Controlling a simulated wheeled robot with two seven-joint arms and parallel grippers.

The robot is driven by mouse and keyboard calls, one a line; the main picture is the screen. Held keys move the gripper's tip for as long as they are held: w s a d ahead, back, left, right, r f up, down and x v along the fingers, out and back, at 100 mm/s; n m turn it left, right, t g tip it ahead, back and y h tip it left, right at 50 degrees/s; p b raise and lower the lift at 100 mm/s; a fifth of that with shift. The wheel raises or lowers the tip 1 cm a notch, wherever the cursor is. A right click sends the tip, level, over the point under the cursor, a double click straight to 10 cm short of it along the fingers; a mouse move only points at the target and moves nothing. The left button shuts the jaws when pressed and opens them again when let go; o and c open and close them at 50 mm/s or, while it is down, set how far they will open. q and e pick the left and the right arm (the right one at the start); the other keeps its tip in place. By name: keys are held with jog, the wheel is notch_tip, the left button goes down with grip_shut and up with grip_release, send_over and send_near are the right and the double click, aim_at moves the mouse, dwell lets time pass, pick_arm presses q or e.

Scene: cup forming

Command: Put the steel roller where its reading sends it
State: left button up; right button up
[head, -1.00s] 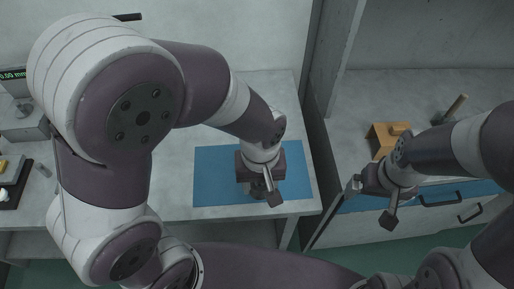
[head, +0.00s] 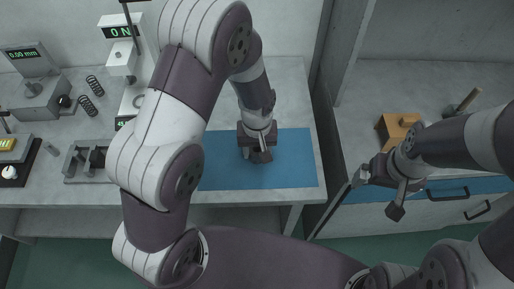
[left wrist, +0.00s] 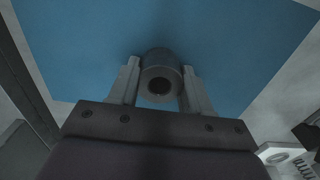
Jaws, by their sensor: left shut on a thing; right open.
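The steel roller (left wrist: 161,72) is a short dark grey cylinder with a round hole in its end, seen in the left wrist view. My left gripper (head: 257,158) is over the blue mat (head: 297,160) on the left bench. In the left wrist view the left gripper (left wrist: 158,92) has a finger on each side of the roller and is shut on it. I cannot tell whether the roller touches the mat. In the head view the gripper largely hides the roller. My right gripper (head: 377,193) is open and empty, in front of the right-hand bench.
A gauge (head: 38,88) reading 0.00 mm and a force stand (head: 121,62) reading 0 N stand at the bench's left. Springs (head: 94,85), a grey fixture (head: 77,164) and a dark tray (head: 27,160) lie near. A wooden box (head: 393,131) sits right, beyond a partition.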

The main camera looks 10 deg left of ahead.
pick_arm(q)
jog(key=shift+f, duration=0.1)
jog(key=o, duration=1.1)
